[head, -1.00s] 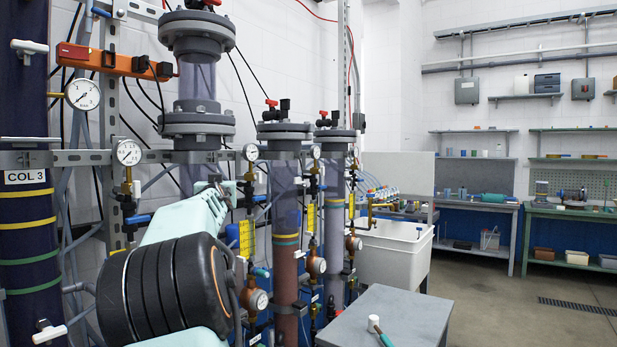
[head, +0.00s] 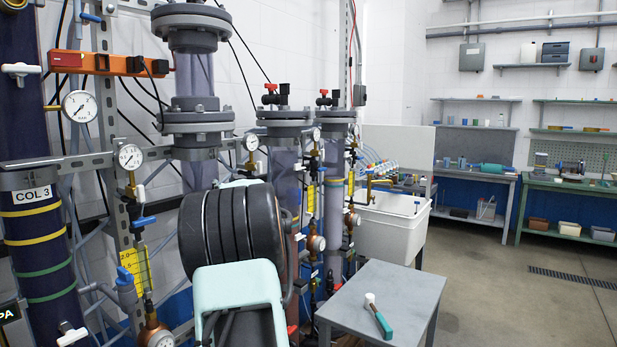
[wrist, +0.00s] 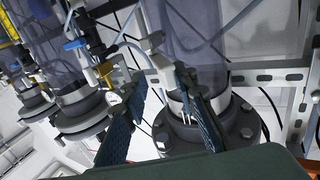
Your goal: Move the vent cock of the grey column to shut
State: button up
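A pale grey-lilac column (head: 335,225) stands at the far end of the row. A black cock with a red handle (head: 327,97) sits on its top flange; its setting is too small to read. A second red-handled cock (head: 276,94) sits on the neighbouring reddish column (head: 284,190). I cannot tell surely which column is the grey one. My gripper (wrist: 161,78) is open in the wrist view, its two dark fingers spread in front of a grey flange (wrist: 240,128). A pale fitting (wrist: 160,66) shows near the fingertips; contact is unclear. My arm hides the gripper in the head view.
The column marked COL 3 (head: 38,215), with white-handled cocks (head: 20,69), stands at the left. Gauges (head: 80,106) and a steel rail (head: 80,165) run between columns. A grey table (head: 385,295) with a hammer-like tool (head: 379,316) stands at front right. Floor beyond is clear.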

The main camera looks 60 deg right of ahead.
jog(key=s+a+n+y+p, duration=0.1)
jog(key=s+a+n+y, duration=0.15)
jog(key=s, duration=0.85)
jog(key=s+d+r+m+g+h, duration=0.1)
jog(key=s+d+g+h, duration=0.1)
jog(key=s, duration=0.6)
jog(key=s+d+m+g+h+b, duration=0.1)
jog(key=s+d+g+h, duration=0.2)
jog(key=s+g+h, duration=0.2)
jog(key=s+g, duration=0.1)
jog(key=s, duration=0.2)
jog(key=shift+d+r, duration=0.35)
jog(key=shift+r, duration=0.05)
jog(key=shift+s+r, duration=0.1)
